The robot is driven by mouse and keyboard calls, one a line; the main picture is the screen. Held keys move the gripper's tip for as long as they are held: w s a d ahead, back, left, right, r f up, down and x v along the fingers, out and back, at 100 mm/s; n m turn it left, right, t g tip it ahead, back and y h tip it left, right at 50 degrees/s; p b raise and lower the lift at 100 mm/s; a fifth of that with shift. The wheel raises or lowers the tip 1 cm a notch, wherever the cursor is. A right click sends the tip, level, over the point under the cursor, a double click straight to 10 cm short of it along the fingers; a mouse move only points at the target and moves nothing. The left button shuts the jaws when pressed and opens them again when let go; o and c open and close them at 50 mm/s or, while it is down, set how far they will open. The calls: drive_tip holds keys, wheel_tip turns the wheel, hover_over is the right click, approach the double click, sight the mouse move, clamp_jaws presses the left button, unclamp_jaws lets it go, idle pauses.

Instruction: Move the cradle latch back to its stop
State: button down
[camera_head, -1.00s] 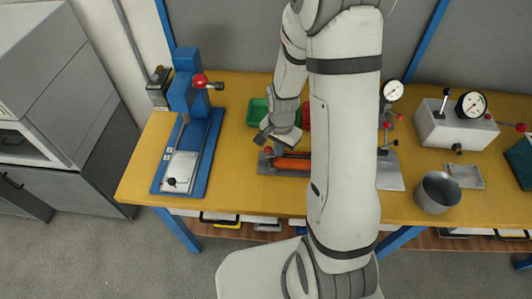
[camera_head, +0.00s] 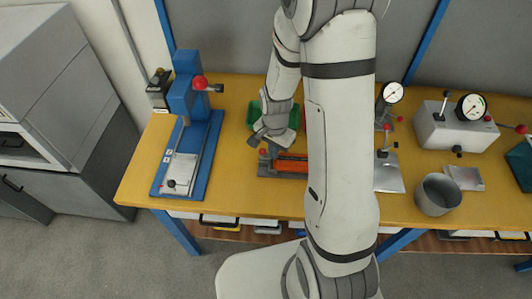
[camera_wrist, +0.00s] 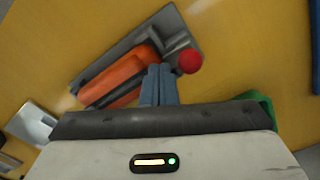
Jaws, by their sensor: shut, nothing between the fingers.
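The cradle is a grey plate (camera_head: 264,172) on the yellow bench, holding an orange tool (camera_head: 292,166) partly hidden behind my arm. The latch shows as a red ball knob (camera_head: 263,152) at the cradle's left end. In the wrist view the red knob (camera_wrist: 190,62) sits at the end of a grey block, beside the orange tool (camera_wrist: 122,80) on its grey plate (camera_wrist: 97,66). My gripper (camera_wrist: 160,70) is shut and empty, its fingertips right beside the knob and the grey block. I cannot tell whether they touch. In the head view my gripper (camera_head: 270,146) is above the cradle's left end.
A blue press (camera_head: 200,140) stands to the left. A green bin (camera_head: 260,115) is just behind the cradle. To the right are a dial gauge (camera_head: 393,93), a grey gauge box (camera_head: 452,130) and a metal cup (camera_head: 438,193). Bench between press and cradle is clear.

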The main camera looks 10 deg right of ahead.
drive_tip(key=shift+d, duration=0.15)
drive_tip(key=shift+s+d, duration=0.25)
drive_tip(key=shift+d, duration=0.25)
drive_tip(key=shift+r, duration=0.1)
wheel_tip(320, 180, up, 7)
drive_tip(key=p, duration=0.4)
